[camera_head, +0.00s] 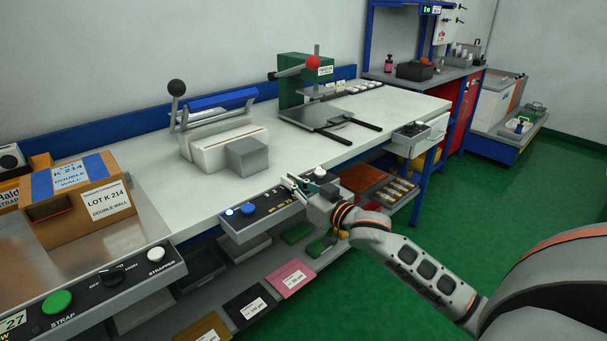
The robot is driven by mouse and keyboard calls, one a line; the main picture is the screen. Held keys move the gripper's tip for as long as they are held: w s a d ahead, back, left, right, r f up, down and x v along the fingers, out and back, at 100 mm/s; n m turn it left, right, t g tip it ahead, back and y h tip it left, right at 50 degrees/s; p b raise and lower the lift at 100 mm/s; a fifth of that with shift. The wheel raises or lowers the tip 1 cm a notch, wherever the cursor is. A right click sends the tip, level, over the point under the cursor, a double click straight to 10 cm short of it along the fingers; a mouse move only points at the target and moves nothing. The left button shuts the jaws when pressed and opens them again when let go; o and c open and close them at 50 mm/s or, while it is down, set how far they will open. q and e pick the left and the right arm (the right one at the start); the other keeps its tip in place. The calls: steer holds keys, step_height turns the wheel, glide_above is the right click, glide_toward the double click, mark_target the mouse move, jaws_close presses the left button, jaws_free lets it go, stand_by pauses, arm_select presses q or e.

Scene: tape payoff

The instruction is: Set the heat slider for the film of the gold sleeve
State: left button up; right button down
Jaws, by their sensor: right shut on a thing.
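My right gripper (293,186) reaches in from the right and is shut at the right part of the sealer's control panel (265,221) on the table's front edge. It appears to be shut on the heat slider's knob, which its fingers hide; I cannot read the setting. A gold sleeve (207,327) with a white label lies on the lower shelf, partly cut off by the bottom edge; its label is too small to read. A black sleeve (249,305) and a pink sleeve (290,278) lie beside it. My left gripper is not in view.
A sealer with a lever (222,142) stands behind the panel, a green press (300,80) farther right. A carton marked LOT K 214 (82,200) sits at left above the strapper panel (110,279). Blue (248,209) and white (320,172) buttons flank the gripper.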

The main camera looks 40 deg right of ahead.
mark_target(273, 201)
steer(key=r, duration=0.1)
steer(key=a+r+p, duration=0.1)
steer(key=r, duration=0.1)
steer(key=a+p, duration=0.1)
steer(key=a+f+p, duration=0.1)
steer(key=a, duration=0.1)
steer(key=a+p, duration=0.1)
steer(key=a, duration=0.1)
steer(key=shift+s+a+f, duration=0.1)
steer(key=shift+s+f, duration=0.05)
steer(key=shift+f, duration=0.15)
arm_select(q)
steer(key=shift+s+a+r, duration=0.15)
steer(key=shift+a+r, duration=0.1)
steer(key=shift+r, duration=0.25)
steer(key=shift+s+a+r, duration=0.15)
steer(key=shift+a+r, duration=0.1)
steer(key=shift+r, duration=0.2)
arm_select(e)
steer(key=shift+a+f, duration=0.2)
steer(key=shift+f, duration=0.1)
steer(key=c, duration=2.2)
jaws_free()
steer(key=shift+a+f, duration=0.15)
steer(key=shift+o, duration=0.2)
steer(key=shift+f, duration=0.15)
steer(key=shift+s, duration=0.15)
